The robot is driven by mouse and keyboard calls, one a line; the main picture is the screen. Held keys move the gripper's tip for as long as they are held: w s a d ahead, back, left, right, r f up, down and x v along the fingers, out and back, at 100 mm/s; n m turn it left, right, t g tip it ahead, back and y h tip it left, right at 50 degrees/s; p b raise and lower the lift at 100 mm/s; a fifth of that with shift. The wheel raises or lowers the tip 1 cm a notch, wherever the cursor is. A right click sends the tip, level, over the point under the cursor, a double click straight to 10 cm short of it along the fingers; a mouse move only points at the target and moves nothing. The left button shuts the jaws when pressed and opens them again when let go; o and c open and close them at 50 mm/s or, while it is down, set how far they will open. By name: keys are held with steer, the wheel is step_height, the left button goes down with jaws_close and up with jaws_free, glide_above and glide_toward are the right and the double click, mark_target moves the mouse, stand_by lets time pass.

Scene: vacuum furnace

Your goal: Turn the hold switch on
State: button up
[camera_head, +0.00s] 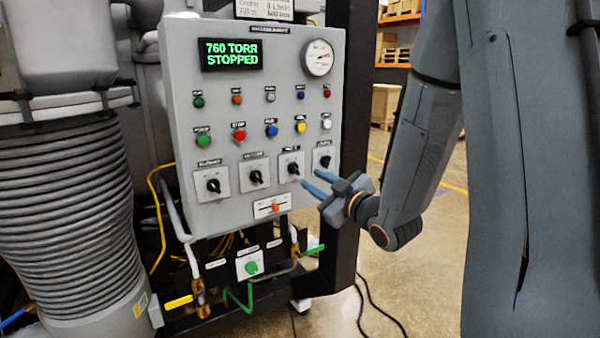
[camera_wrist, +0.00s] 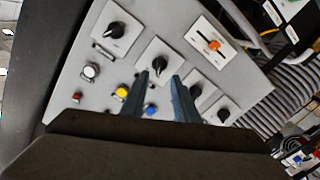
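The grey control panel (camera_head: 225,185) carries a row of several black rotary switches on white plates. Their small labels are too blurred to tell surely which is the hold switch. My gripper (camera_head: 310,178) is open and empty in front of the panel's lower right. In the wrist view, my gripper's two fingers (camera_wrist: 161,75) point at the third switch from the left (camera_head: 292,168), whose black knob also shows there (camera_wrist: 157,65), just beyond and between the tips. The fingers look apart from the knob. The rightmost switch (camera_head: 324,162) is close by.
Rows of coloured buttons and lamps sit above the switches, with a yellow button (camera_head: 301,127) nearest. A display (camera_head: 231,54) reads "760 TORR STOPPED". An orange slider (camera_head: 275,207) is below. A ribbed metal column (camera_head: 70,210) stands left; floor is open at right.

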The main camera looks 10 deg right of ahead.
mark_target(296, 169)
steer(key=x, duration=0.4)
steer(key=p+x, duration=0.1)
steer(key=x, duration=0.2)
steer(key=shift+w+a+r, duration=0.15)
steer(key=shift+w+r, duration=0.1)
steer(key=shift+w, duration=0.1)
jaws_close()
